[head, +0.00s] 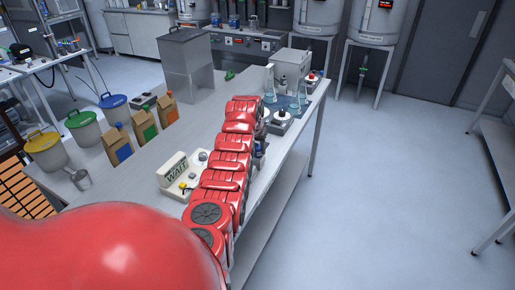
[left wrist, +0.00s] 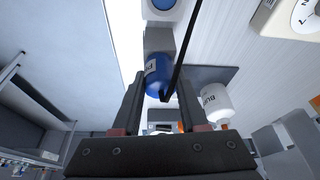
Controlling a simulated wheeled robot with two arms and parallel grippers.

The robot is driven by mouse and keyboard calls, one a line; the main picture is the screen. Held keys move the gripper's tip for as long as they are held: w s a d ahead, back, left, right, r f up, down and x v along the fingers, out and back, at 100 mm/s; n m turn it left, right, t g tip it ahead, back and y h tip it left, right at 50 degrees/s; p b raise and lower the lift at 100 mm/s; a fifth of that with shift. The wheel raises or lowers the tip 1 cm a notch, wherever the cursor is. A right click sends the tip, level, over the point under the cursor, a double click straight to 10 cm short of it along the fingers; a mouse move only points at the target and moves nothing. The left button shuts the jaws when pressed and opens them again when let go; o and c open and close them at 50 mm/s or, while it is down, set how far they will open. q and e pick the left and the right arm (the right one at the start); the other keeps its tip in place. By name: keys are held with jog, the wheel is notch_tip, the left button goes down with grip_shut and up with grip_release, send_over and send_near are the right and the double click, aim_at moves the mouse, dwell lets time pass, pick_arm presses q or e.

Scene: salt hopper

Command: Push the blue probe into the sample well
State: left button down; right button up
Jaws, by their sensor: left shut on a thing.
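The blue probe (left wrist: 157,75), a blue cylinder with pale lettering, is between the fingers of my left gripper (left wrist: 158,88) in the left wrist view. A thin black line, perhaps its cable, crosses in front of it. In the head view my left gripper (head: 260,149) is at the right edge of the bench, mostly hidden behind my red arm. It is shut on the probe. A pale block with a round blue top (left wrist: 174,5) is at the top of the left wrist view; I cannot tell whether it is the sample well. My right gripper is not in view.
Glassware stands on a blue mat (head: 290,101) beyond my arm. A white bottle (left wrist: 214,102) is close to the gripper. The floor at right is clear.

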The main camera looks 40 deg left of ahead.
pick_arm(q)
grip_release()
jog(key=shift+f, duration=0.1)
dwell(0.4)
dwell(0.3)
jog(key=shift+p+v, duration=0.75)
jog(key=shift+v, duration=2.25)
